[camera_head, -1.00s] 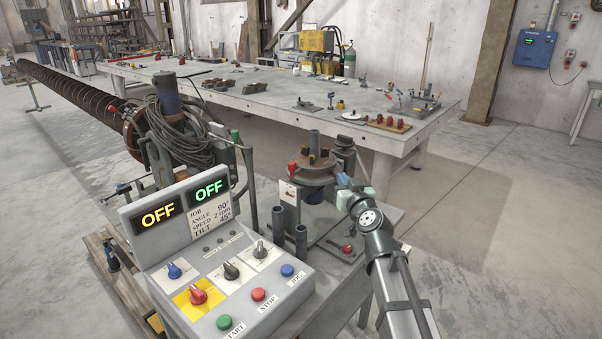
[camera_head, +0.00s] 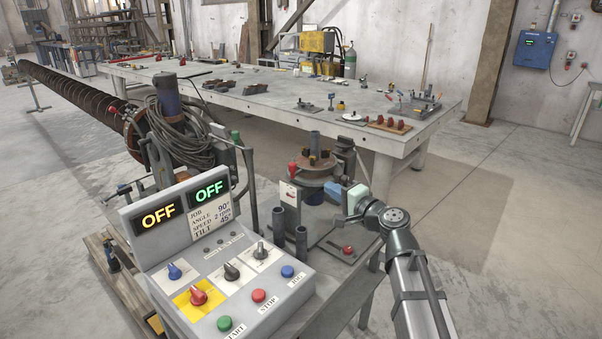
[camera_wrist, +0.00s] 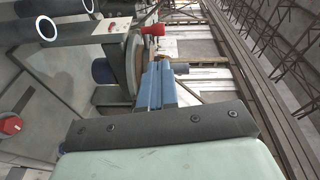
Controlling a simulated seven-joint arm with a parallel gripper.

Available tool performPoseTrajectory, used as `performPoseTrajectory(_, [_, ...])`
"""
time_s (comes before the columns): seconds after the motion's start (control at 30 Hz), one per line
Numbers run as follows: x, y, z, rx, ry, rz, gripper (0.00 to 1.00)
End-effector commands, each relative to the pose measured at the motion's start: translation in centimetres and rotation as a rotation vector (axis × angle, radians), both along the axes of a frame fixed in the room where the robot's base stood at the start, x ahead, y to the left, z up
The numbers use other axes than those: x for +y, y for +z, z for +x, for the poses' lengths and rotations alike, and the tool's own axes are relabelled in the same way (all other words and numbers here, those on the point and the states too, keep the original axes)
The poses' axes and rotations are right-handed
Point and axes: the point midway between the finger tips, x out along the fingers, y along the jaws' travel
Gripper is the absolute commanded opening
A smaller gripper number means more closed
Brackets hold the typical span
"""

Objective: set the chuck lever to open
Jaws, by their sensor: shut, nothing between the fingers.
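The chuck lever (camera_head: 292,169) has a red grip and stands at the left side of the round chuck (camera_head: 316,162), beside a small pale label plate (camera_head: 288,192). In the wrist view the red grip (camera_wrist: 153,30) shows just beyond the fingertips, slightly left of them. My gripper (camera_head: 331,189) is at the chuck's right front, with its blue fingers pointing left toward the chuck. The fingers (camera_wrist: 158,66) are together with nothing between them. They appear apart from the lever, though the exact gap is unclear. The lettering on the plate is too small to read.
The control console (camera_head: 225,275) with knobs and buttons stands at the front left. Two upright grey tubes (camera_head: 279,228) and a red button (camera_head: 347,249) are near the chuck. A long workbench (camera_head: 255,98) with tools lies behind. Open floor is at the right.

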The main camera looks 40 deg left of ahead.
Motion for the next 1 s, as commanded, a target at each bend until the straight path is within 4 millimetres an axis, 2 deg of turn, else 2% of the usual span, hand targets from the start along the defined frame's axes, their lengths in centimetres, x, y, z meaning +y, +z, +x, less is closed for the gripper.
performPoseTrajectory(0.13, [0.1,-0.1,-0.2,0.102,0.010,0.018,0.00])
performPoseTrajectory(0.37, [1.3,-0.1,0.1,0.136,0.007,0.025,0.00])
performPoseTrajectory(1.0, [11.5,-0.4,2.4,0.132,0.007,0.024,0.00])
